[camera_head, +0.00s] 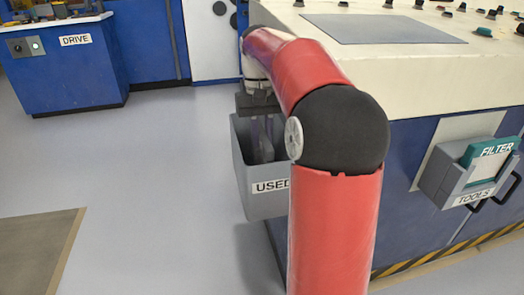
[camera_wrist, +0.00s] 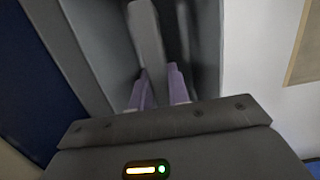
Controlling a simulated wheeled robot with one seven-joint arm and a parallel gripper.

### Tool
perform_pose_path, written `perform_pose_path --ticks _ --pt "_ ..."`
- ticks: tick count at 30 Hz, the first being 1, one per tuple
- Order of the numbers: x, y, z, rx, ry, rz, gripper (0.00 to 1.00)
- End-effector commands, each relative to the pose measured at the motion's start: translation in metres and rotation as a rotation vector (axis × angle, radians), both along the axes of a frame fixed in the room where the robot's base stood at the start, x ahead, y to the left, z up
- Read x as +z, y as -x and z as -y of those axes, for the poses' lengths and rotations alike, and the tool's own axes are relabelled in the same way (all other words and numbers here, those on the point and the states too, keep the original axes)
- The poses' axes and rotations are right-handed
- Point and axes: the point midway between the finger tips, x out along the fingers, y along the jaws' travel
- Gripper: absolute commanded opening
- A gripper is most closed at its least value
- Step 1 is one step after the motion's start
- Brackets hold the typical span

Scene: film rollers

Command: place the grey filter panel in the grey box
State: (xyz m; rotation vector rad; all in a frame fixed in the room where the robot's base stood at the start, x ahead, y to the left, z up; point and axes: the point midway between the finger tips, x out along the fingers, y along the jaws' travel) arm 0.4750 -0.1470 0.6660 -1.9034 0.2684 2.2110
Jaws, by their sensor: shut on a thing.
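The grey box (camera_head: 266,206), labelled USED, hangs at the left end of the cream-topped machine. My gripper (camera_head: 262,135) points down into the box's open top. In the wrist view my gripper (camera_wrist: 158,88) has its two purple fingers shut on the grey filter panel (camera_wrist: 146,35). The panel extends beyond the fingertips between the box walls (camera_wrist: 208,50). In the head view the panel (camera_head: 266,152) shows only as a small grey piece inside the opening. Its lower end is hidden, and I cannot tell whether it touches the bottom.
My red arm hides the box's right side. A grey holder (camera_head: 440,184) labelled TOOLS, with a teal FILTER piece (camera_head: 490,151), is on the machine front at right. A blue DRIVE cabinet (camera_head: 68,68) stands at back left. The floor left of the box is clear.

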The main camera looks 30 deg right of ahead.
Motion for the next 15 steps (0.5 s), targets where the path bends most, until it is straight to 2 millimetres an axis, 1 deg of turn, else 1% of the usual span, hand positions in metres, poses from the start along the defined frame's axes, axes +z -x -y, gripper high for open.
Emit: perform_pose_path --ticks 6,7,9,15 --pt "-0.034 0.001 0.000 0.000 -0.001 -0.002 0.00" --pt "-0.037 0.001 0.000 0.000 -0.001 -0.002 0.00" --pt "-0.039 0.000 0.000 0.000 0.000 -0.001 0.00" --pt "-0.038 0.000 0.000 0.000 0.000 0.000 0.00"
